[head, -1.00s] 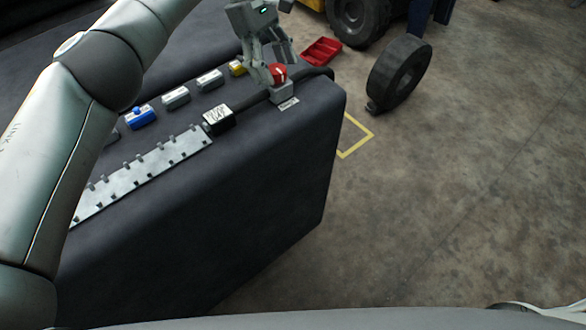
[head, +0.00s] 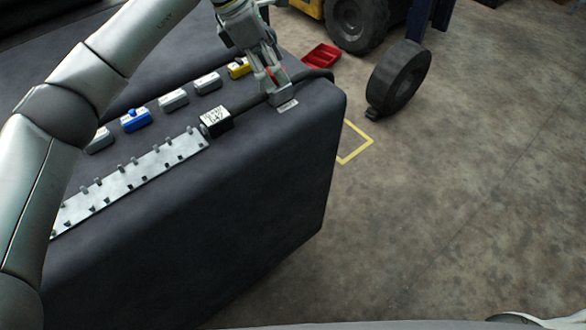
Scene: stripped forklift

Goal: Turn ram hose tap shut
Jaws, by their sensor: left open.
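The ram hose tap has a red knob (head: 269,71) on a small grey block (head: 280,98) near the far right corner of the dark bench top. Only a sliver of red shows between the fingers of my left gripper (head: 272,82); the rest of the knob is hidden. The gripper points down over the tap with its fingers open around or beside the knob; I cannot tell whether they touch it. A dark hose (head: 312,76) runs at the tap, and a black block with a white label (head: 216,121) is to its left. My right gripper is not in view.
A grey toothed rail (head: 130,184) lies along the bench front. Behind it are a blue-topped block (head: 136,120), several grey blocks and a yellow one (head: 239,68). On the floor are a red tray (head: 321,56) and a loose tyre (head: 398,78). The floor at right is clear.

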